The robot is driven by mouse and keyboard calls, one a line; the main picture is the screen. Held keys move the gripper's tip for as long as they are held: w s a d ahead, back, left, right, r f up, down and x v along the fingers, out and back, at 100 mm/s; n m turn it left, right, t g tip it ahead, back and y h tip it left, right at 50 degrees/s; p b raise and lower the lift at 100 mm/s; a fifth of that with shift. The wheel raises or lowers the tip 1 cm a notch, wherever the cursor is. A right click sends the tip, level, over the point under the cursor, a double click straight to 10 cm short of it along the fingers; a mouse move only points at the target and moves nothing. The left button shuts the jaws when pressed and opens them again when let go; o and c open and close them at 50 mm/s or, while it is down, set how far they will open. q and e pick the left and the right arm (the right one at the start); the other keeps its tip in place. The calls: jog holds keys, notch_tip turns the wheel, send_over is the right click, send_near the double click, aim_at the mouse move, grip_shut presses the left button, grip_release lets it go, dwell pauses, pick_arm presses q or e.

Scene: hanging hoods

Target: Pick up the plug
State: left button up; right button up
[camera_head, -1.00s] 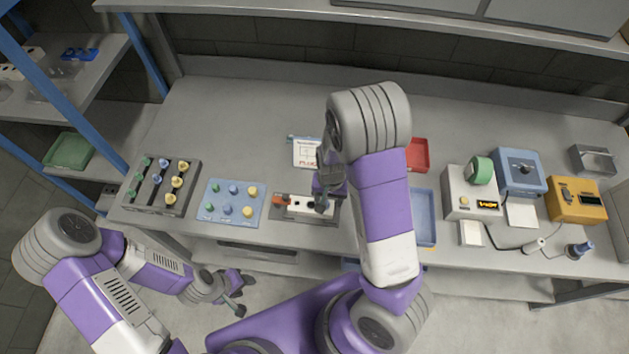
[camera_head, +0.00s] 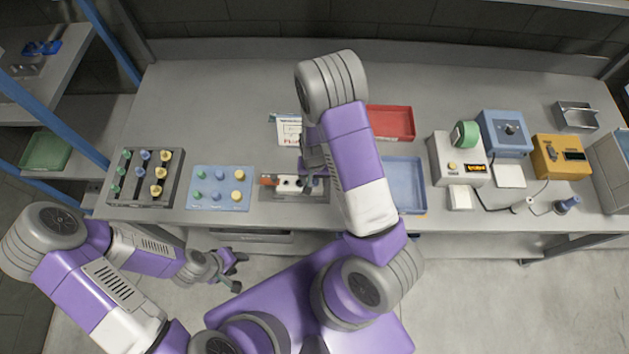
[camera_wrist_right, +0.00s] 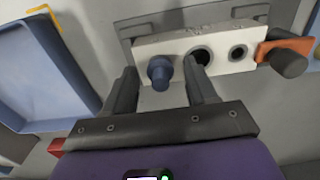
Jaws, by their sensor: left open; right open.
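A dark blue plug (camera_wrist_right: 160,72) stands in a white socket block (camera_wrist_right: 228,58), beside two dark round holes. In the head view the socket block (camera_head: 287,183) lies near the front edge of the bench, and my right arm hides part of it. My right gripper (camera_wrist_right: 161,80) is open, with the plug between its two fingers in the wrist view; I cannot tell whether they touch it. In the head view my right gripper (camera_head: 313,178) is over the block's right end. My left gripper (camera_head: 236,270) is open and empty, in front of the bench.
An orange part with a dark knob (camera_wrist_right: 288,62) is at the block's end. Left of the block are a blue panel of pegs (camera_head: 220,205) and a dark peg rack (camera_head: 125,198). A blue tray (camera_head: 408,190) and a red tray (camera_head: 390,122) are to the right.

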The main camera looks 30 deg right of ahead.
jog(key=c, duration=1)
jog(key=shift+r, duration=0.15)
